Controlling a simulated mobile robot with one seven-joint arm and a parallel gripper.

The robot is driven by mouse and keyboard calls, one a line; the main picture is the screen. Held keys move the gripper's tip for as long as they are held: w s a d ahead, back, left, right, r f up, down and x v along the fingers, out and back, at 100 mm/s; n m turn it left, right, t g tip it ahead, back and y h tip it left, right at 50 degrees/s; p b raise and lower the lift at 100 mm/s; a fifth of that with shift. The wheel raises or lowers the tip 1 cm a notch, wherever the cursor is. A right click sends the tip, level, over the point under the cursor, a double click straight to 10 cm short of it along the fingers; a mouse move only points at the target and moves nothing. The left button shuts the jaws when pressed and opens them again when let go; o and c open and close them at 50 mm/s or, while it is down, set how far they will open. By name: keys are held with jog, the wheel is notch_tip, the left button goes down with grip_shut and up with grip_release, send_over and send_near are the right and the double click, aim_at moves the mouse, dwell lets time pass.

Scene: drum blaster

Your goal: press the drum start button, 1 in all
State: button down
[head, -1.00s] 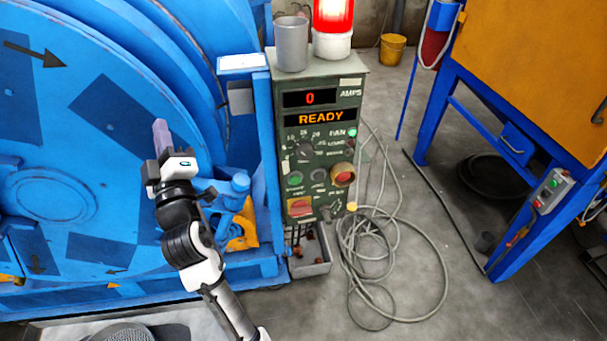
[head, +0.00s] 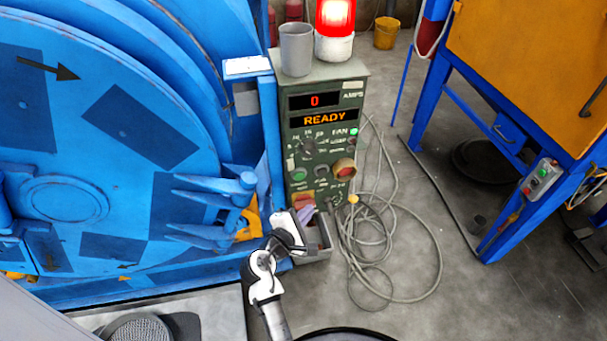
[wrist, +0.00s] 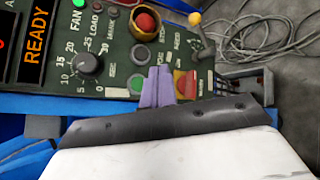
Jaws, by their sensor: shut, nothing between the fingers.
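The green control box (head: 325,140) stands beside the blue drum, its display reading READY and 0 amps. A green button (head: 298,175) sits at the left of its lower row; it also shows in the wrist view (wrist: 138,84). Its label is too small to read. My gripper (head: 307,213) is before the lower part of the box, its purple fingers (wrist: 157,86) shut and empty. In the wrist view the fingers lie just right of the green button, between it and a red-and-yellow switch (wrist: 186,84). I cannot tell whether they touch the panel.
A red mushroom button (head: 344,168) and a yellow-tipped lever (head: 353,198) are on the box's right side. A grey cup (head: 296,50) and a lit red beacon (head: 335,18) stand on top. Loose cable (head: 415,290) lies on the floor. The blue drum (head: 90,120) fills the left.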

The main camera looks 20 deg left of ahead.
aim_at(299, 176)
jog(key=shift+f, duration=0.1)
dwell(0.3)
jog(key=w+a+b, duration=0.2)
jog(key=w+a, duration=0.3)
jog(key=w, duration=0.2)
jog(key=shift+w, duration=0.15)
dwell(2.1)
jog(key=shift+w+a, duration=0.15)
jog(key=shift+w, duration=0.15)
